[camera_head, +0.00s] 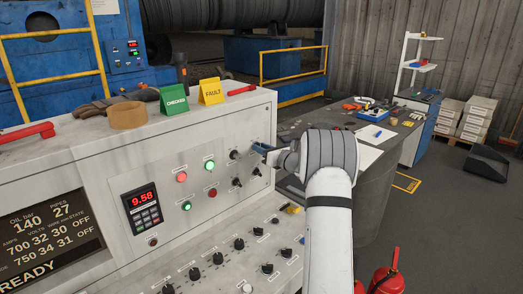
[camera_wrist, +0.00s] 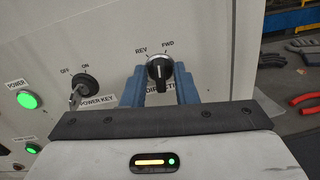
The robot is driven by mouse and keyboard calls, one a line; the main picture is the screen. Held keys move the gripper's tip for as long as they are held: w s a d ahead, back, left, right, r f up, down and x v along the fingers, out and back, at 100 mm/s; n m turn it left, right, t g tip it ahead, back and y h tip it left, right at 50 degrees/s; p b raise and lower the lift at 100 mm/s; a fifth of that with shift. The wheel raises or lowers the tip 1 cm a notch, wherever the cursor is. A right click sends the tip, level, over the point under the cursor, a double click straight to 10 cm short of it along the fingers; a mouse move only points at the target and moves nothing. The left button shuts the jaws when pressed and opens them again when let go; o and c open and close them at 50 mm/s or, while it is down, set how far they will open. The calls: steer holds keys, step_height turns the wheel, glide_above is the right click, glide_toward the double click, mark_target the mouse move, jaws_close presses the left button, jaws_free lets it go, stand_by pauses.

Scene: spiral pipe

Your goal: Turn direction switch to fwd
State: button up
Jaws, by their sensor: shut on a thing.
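The direction switch (camera_wrist: 160,72) is a round black knob with a pale mark, on the light panel in the wrist view. The labels REV (camera_wrist: 141,51) and FWD (camera_wrist: 167,43) sit above it, and a DIRECTION label below is partly hidden. I cannot tell clearly which label the mark points to. My gripper (camera_wrist: 159,68) has one blue finger on each side of the knob and is shut on it. In the head view my gripper (camera_head: 264,149) is at the right end of the console panel and hides the switch.
The power key switch (camera_wrist: 78,88) is left of my gripper, close to a green lamp (camera_wrist: 27,100). Other knobs (camera_head: 234,154) and lamps crowd the console face. A table with tools (camera_head: 365,112) stands to the right. Red extinguishers (camera_head: 385,282) stand low at the front right.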

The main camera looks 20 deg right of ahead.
steer(key=shift+f+m+p, duration=0.15)
steer(key=shift+m+p, duration=0.3)
steer(key=shift+m, duration=1.65)
steer(key=o, duration=0.6)
steer(key=shift+o, duration=0.2)
steer(key=shift+s, duration=0.1)
steer(key=b+v, duration=0.2)
steer(key=v, duration=0.5)
steer(key=shift+s+d, duration=0.15)
steer(key=shift+s, duration=0.15)
